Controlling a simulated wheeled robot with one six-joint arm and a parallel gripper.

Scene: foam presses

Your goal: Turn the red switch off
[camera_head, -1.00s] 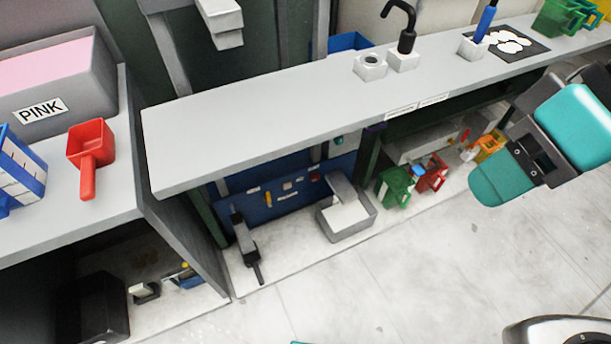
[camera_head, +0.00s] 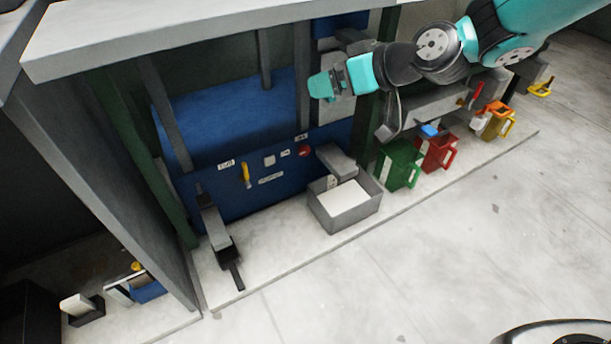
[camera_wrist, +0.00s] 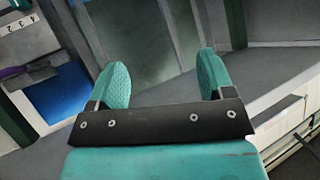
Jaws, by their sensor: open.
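A small round red switch (camera_head: 305,151) sits on the blue control panel (camera_head: 236,203) under the shelf, near the panel's right end. Its setting is too small to read. My gripper (camera_head: 322,86) is above the red switch and a little to its right in the head view, apart from it. In the wrist view my gripper (camera_wrist: 162,78) is open and empty, with its two teal fingertips spread apart. I cannot make out the red switch in the wrist view.
A yellow lever (camera_head: 246,175) and small labels are on the panel. A grey box with a white top (camera_head: 343,208) stands before its right end. Green (camera_head: 399,165) and red (camera_head: 437,152) jugs stand further right. A grey shelf (camera_head: 180,30) overhangs. The floor in front is clear.

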